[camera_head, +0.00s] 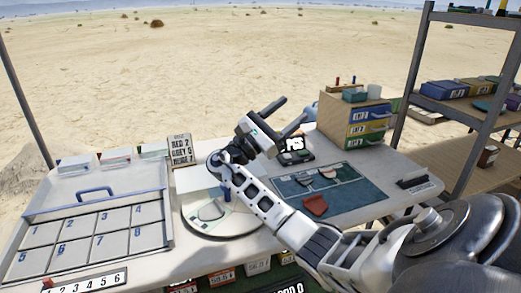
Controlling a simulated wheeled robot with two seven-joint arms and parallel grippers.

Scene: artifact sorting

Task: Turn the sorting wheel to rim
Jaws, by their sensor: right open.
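The sorting wheel (242,230) is a pale round disc on the table, left of centre. A grey-white sherd (211,210) lies on it, and a small blue part shows above the sherd. My right arm crosses over the wheel's right side and hides part of it. Any labels on the wheel are too small to read. My right gripper (283,124) is open and empty, raised above the table beyond the wheel, with its fingers pointing away to the right. My left gripper is not in view.
A numbered tray (88,220) with a blue handle stands left of the wheel. A sign (179,149) stands behind it. Right lies a blue mat (352,193) with a red-brown sherd (315,205) and other pieces. A drawer box (341,112) stands at the back right, near a metal shelf.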

